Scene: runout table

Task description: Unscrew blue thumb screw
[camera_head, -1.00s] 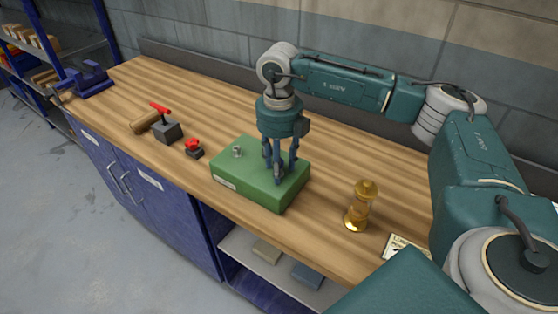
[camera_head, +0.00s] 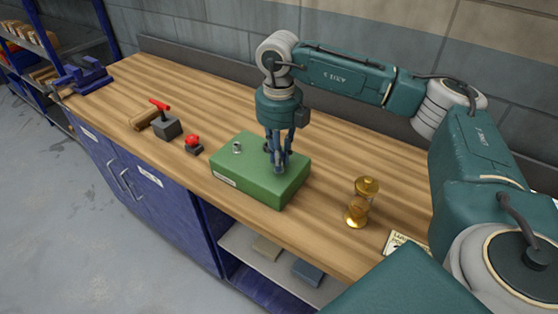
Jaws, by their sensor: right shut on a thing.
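A green block (camera_head: 240,177) sits on the wooden workbench, with a small silver screw (camera_head: 237,148) standing on its top at the left. My right gripper (camera_head: 278,170) points straight down over the right half of the block's top. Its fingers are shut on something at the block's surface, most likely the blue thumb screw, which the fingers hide. A dark round knob (camera_head: 267,148) shows just behind the fingers. My left gripper is out of view.
On the workbench (camera_head: 330,170) left of the block are a red button (camera_head: 193,143), a grey box with a red lever (camera_head: 166,128) and a wooden cylinder (camera_head: 141,121). A brass hourglass-like object (camera_head: 361,203) and a card (camera_head: 403,243) are at the right. A blue vise (camera_head: 83,78) is far left.

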